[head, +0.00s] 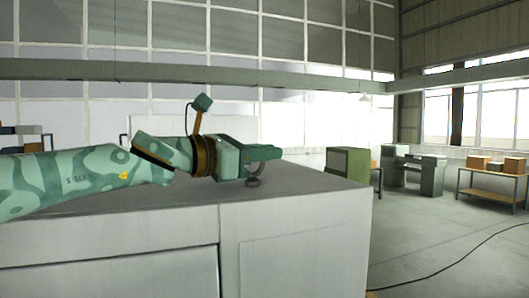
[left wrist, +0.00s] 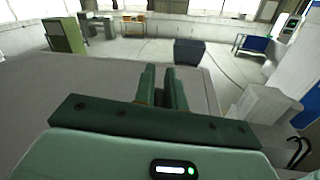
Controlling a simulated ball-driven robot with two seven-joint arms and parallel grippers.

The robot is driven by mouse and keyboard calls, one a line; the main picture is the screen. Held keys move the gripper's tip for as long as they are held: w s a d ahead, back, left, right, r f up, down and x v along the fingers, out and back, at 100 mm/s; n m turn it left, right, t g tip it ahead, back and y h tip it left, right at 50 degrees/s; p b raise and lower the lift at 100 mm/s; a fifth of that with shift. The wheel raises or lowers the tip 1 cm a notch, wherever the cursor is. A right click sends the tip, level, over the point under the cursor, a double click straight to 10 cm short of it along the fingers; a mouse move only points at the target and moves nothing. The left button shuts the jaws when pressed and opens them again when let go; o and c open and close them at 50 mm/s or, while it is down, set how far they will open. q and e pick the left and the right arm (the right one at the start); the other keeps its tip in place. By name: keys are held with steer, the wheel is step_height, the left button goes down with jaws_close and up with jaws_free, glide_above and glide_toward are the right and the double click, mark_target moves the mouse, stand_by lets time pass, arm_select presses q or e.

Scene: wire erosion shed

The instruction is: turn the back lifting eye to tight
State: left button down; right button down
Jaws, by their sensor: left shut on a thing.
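A grey ring-shaped lifting eye (head: 253,182) shows on top of the large grey machine housing (head: 300,190), near its right end. My left gripper (head: 266,153) reaches in from the left, level and low over the housing top. Its fingers are closed at the upper part of the eye, whose lower part shows beneath them. In the left wrist view the two green fingers (left wrist: 163,85) point away over the housing with a narrow gap between them. The eye is hidden there by the gripper. Whether the eye's collar is seated cannot be seen. My right gripper is in neither view.
The housing top is otherwise clear around the gripper. Beyond it stand a green cabinet (head: 348,164) and a bench with cardboard boxes (head: 492,180). A dark bin (left wrist: 190,53) stands on the floor past the housing. A black cable (head: 450,264) lies on the floor.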

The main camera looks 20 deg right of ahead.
arm_select(q)
steer(key=shift+a+r, duration=0.15)
steer(key=shift+r, duration=0.15)
steer(key=c, duration=1.5)
jaws_free()
steer(key=shift+w, duration=0.1)
steer(key=shift+f, duration=0.15)
steer(key=shift+a+f, duration=0.1)
steer(key=b+v, duration=0.1)
steer(key=v, duration=0.1)
steer(key=b+v, duration=0.2)
steer(key=shift+a+f+b, duration=0.25)
steer(key=shift+a+b, duration=0.05)
steer(key=shift+a, duration=0.05)
steer(key=b+v, duration=0.2)
steer(key=v, duration=0.3)
steer(key=b+v, duration=0.2)
steer(key=v, duration=0.4)
steer(key=shift+d+r, duration=0.1)
steer(key=shift+r, duration=0.1)
steer(key=shift+a+r, duration=0.1)
steer(key=shift+a, duration=0.15)
